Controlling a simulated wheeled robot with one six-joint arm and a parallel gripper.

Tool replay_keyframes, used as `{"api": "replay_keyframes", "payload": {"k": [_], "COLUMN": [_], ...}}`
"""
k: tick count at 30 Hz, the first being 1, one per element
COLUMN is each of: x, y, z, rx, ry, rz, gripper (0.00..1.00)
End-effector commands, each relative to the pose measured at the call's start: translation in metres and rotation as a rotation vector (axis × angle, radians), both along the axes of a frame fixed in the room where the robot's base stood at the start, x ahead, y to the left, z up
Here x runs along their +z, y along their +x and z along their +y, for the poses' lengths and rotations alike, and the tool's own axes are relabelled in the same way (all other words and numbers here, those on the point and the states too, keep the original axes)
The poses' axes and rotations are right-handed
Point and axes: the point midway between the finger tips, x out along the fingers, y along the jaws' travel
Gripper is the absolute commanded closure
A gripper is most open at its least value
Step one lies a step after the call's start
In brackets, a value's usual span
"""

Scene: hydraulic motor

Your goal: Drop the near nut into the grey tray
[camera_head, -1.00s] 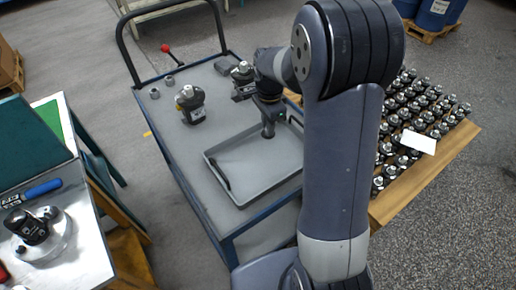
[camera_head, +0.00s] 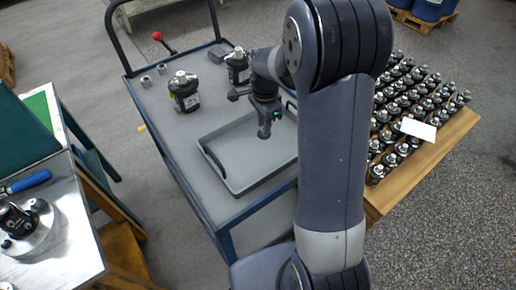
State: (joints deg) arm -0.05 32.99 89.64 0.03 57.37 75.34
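Two small grey nuts stand on the cart top near its far left edge: the nearer nut (camera_head: 146,82) and the farther nut (camera_head: 162,69). The grey tray (camera_head: 236,193) lies on the near part of the cart, and its visible floor is bare. My gripper (camera_head: 264,133) points down over the far part of the tray, well to the right of both nuts. Its fingers are small and dark, so I cannot tell whether they are open or hold something. My arm hides the tray's right side.
Two black-and-silver motors, one at left (camera_head: 184,91) and one farther back (camera_head: 238,66), stand on the cart (camera_head: 165,108) beyond the tray. A red-knobbed lever (camera_head: 157,36) rises at the far edge. A crate of motors (camera_head: 420,180) is at right, a workbench (camera_head: 75,225) at left.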

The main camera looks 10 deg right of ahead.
Motion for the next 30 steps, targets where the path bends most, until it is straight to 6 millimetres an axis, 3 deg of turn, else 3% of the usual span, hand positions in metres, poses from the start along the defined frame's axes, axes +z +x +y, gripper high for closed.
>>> {"api": "replay_keyframes", "payload": {"k": [7,17,30], "x": [0.000,0.005,0.085], "y": [0.000,0.000,0.001], "z": [0.000,0.000,0.000], "rx": [0.000,0.000,0.000], "ry": [0.000,0.000,0.000], "rz": [0.000,-0.001,-0.004], "gripper": [0.57,0.56,0.56]}}
